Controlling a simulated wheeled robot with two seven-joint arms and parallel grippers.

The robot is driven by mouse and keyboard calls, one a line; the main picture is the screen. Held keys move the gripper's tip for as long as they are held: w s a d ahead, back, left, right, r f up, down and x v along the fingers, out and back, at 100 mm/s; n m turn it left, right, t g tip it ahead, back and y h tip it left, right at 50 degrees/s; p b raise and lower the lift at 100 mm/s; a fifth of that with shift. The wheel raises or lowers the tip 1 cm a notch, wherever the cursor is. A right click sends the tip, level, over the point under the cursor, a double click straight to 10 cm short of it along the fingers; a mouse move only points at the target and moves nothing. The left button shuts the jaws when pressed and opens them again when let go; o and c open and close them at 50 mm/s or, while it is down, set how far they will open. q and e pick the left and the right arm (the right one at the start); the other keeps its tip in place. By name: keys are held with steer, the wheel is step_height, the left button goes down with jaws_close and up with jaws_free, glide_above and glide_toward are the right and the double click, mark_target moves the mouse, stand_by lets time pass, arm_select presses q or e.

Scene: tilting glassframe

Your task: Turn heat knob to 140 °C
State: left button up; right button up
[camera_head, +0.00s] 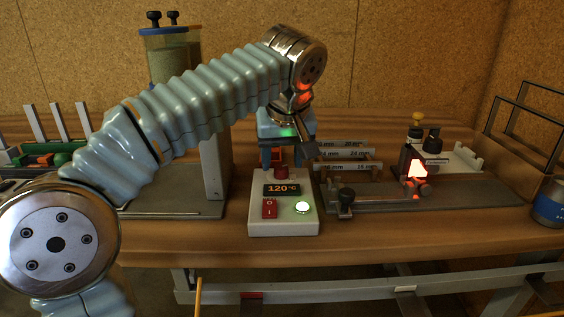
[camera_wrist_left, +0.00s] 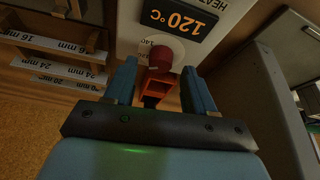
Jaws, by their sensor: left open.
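The heat knob (camera_head: 281,172) is dark red and stands at the back of a white control box (camera_head: 256,226). The box's display (camera_head: 283,189) reads 120 °C in orange. In the left wrist view the knob (camera_wrist_left: 165,54) sits beside the display (camera_wrist_left: 181,17), with a partly covered "140" mark near it. My left gripper (camera_head: 278,158) points down just behind and above the knob. In the wrist view its open fingers (camera_wrist_left: 159,67) flank the area at the knob; contact cannot be told. My right gripper is not in view.
A red rocker switch (camera_head: 269,208) and a lit white-green button (camera_head: 302,208) are on the box front. An orange-red part (camera_wrist_left: 156,88) lies behind the knob. A rack with millimetre labels (camera_head: 345,165) and a glowing burner (camera_head: 416,172) stand to the right.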

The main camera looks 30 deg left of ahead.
arm_select(q)
steer(key=shift+x, duration=0.95)
steer(key=shift+c, duration=0.4)
steer(key=c, duration=0.9)
jaws_close()
steer(key=shift+m, duration=0.3)
steer(key=m+h, duration=0.1)
steer(key=m, duration=0.1)
steer(key=m+t+h, duration=0.1)
steer(key=m, duration=0.2)
steer(key=shift+a, duration=0.15)
steer(key=m+h, duration=0.1)
steer(key=m, duration=0.2)
steer(key=m+h, duration=0.1)
steer(key=m, duration=0.2)
steer(key=shift+a, duration=0.15)
steer(key=shift+m, duration=0.3)
